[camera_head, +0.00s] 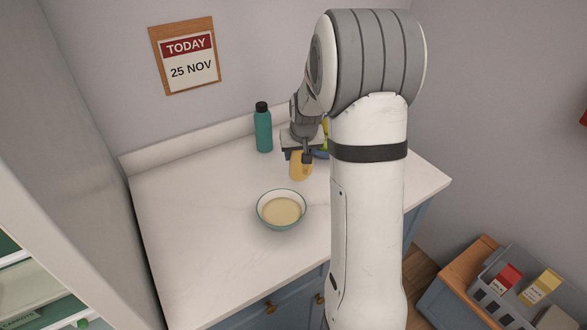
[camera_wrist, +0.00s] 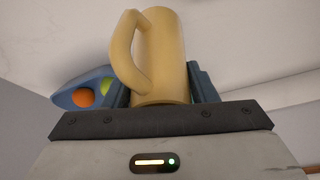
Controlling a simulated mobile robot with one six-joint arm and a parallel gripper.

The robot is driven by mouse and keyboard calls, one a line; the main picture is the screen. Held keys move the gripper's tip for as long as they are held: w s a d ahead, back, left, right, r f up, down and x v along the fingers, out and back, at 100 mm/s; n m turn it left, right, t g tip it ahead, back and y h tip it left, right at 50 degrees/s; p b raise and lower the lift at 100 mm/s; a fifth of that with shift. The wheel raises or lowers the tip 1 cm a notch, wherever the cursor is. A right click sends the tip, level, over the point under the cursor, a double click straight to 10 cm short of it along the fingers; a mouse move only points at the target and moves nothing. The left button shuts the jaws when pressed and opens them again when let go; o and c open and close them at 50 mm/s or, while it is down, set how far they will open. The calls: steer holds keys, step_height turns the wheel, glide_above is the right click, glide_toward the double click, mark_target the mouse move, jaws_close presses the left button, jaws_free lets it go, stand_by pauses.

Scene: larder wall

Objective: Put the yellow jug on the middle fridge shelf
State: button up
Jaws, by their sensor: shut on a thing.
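The yellow jug (camera_head: 299,168) is at the back of the white counter, in the middle of the head view. My gripper (camera_head: 298,156) is shut on the jug from behind and above. In the wrist view the jug (camera_wrist: 165,60) lies between the two dark fingers of my gripper (camera_wrist: 163,92), with its handle to the left. Whether the jug touches the counter is hard to tell. The fridge (camera_head: 40,270) stands at the left edge, with parts of its shelves and green items showing at the lower left. Its middle shelf cannot be made out clearly.
A bowl (camera_head: 282,210) with cream-coloured contents stands in front of the jug. A teal bottle (camera_head: 263,130) stands to its left. A blue fruit bowl (camera_wrist: 75,93) is close by the gripper. The counter's left part (camera_head: 190,220) is clear. A grey crate with packets (camera_head: 500,280) is at lower right.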

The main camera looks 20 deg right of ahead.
mark_target(299, 170)
step_height(299, 170, down, 6)
steer(key=shift+f+p, duration=0.15)
steer(key=shift+p, duration=0.45)
steer(key=shift+f, duration=0.15)
steer(key=o, duration=1.3)
